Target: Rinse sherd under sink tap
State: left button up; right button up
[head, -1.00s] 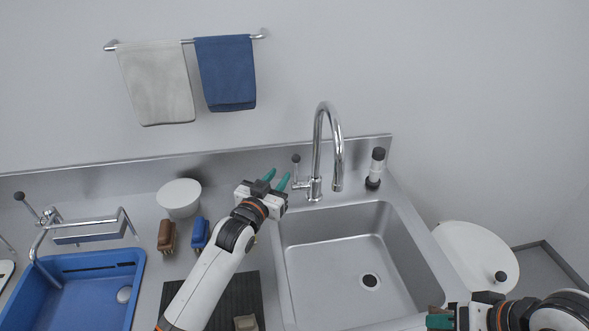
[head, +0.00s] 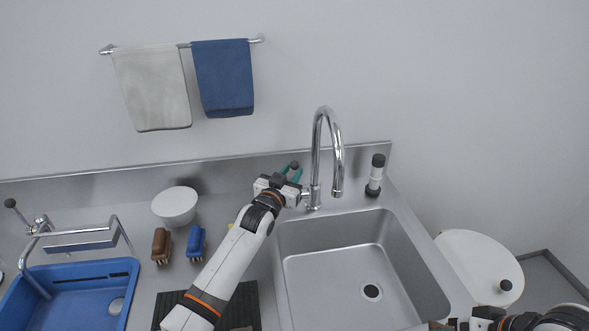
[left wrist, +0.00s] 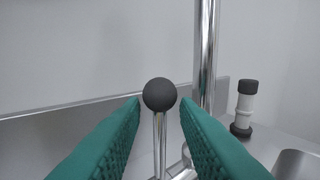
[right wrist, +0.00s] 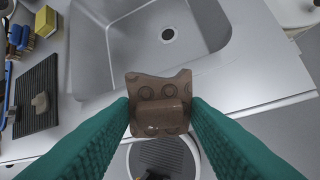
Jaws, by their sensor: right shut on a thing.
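My left gripper (head: 284,177) is at the tap lever at the back left of the sink. In the left wrist view its teal fingers (left wrist: 160,115) are open, one on each side of the lever's black ball knob (left wrist: 159,95), with gaps on both sides. The chrome tap (head: 318,150) arches over the sink (head: 345,260); no water shows. My right gripper (right wrist: 160,110) is shut on a brown sherd (right wrist: 160,88) with raised round marks, in front of the sink's near rim. In the head view the right gripper is mostly cut off at the bottom edge.
A black ribbed mat (right wrist: 37,95) left of the sink bears another sherd (right wrist: 40,102). Brown (head: 161,245) and blue (head: 196,242) brushes, a white bowl (head: 175,205) and a blue basin (head: 70,295) stand farther left. A black-and-white bottle (head: 375,175) stands behind the sink.

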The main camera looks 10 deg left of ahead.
pick_arm(q)
jog(key=shift+w+d, duration=0.25)
jog(key=shift+w, duration=1)
grip_shut()
jog(key=shift+s+d+f+t+b, duration=0.2)
jog(key=shift+s+f+t+b, duration=0.2)
jog(key=shift+b, duration=0.5)
pick_arm(e)
jog(key=shift+f, duration=0.95)
pick_arm(q)
jog(key=shift+s+r+m+b, duration=0.1)
jog(key=shift+s+m+b, duration=0.05)
jog(key=shift+m+b, duration=0.15)
pick_arm(e)
jog(key=shift+f, duration=0.25)
pick_arm(q)
jog(key=shift+r, duration=0.2)
pick_arm(e)
jog(key=shift+r, duration=0.1)
pick_arm(q)
grip_release()
